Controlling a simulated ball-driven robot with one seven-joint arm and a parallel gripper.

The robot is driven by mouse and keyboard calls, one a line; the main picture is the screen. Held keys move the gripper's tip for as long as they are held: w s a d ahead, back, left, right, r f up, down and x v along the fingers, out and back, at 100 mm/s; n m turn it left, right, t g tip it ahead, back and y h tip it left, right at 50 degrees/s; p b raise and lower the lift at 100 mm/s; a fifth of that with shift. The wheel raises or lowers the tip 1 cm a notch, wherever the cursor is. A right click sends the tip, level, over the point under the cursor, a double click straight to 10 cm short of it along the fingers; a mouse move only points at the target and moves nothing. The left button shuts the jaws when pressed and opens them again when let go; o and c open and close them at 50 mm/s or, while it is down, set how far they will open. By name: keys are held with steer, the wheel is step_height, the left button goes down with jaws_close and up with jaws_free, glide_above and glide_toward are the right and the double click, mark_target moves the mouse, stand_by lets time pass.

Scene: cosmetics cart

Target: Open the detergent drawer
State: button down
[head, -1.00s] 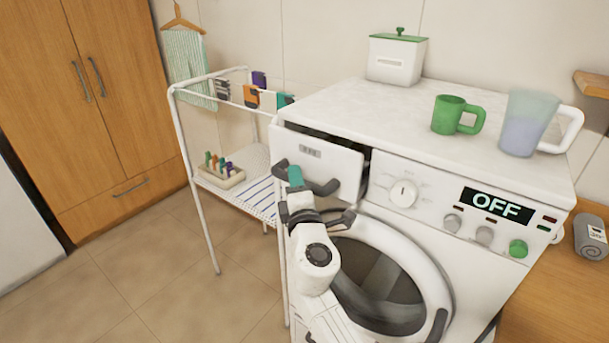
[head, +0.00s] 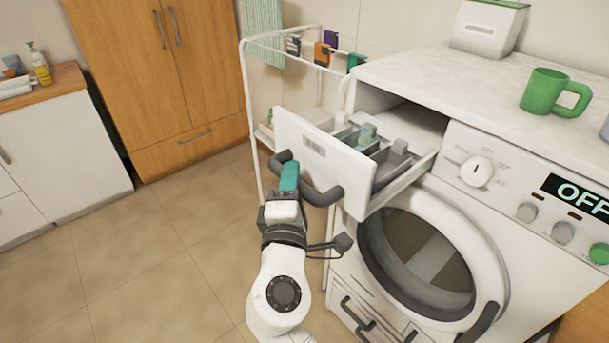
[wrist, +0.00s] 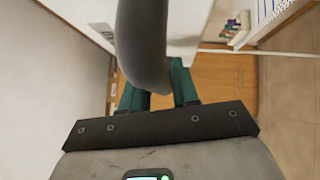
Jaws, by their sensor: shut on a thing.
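The detergent drawer (head: 326,155) is pulled well out of the washing machine's upper left front. Its inner compartments (head: 375,142) show, with a bluish-green piece and a grey piece inside. A dark grey bar handle (head: 322,195) runs across its white front. My gripper (head: 289,178), with green fingers, is shut on the left part of this handle. In the wrist view the handle (wrist: 143,45) passes between the green fingers (wrist: 160,92); the fingertips are partly hidden behind it.
The washing machine's round door (head: 430,262) is below the drawer. A white drying rack (head: 250,110) stands close behind and left of the drawer. A green mug (head: 553,94) and a white box (head: 487,27) are on top. Tiled floor (head: 150,240) to the left is clear.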

steer(key=shift+a+f, duration=0.1)
steer(key=c, duration=0.9)
jaws_free()
steer(key=shift+c, duration=0.2)
steer(key=s+a+f+b, duration=0.1)
steer(key=s+b, duration=0.1)
steer(key=s, duration=0.8)
steer(key=shift+s+a+f, duration=0.2)
steer(key=shift+s+a, duration=0.1)
steer(key=shift+s, duration=0.05)
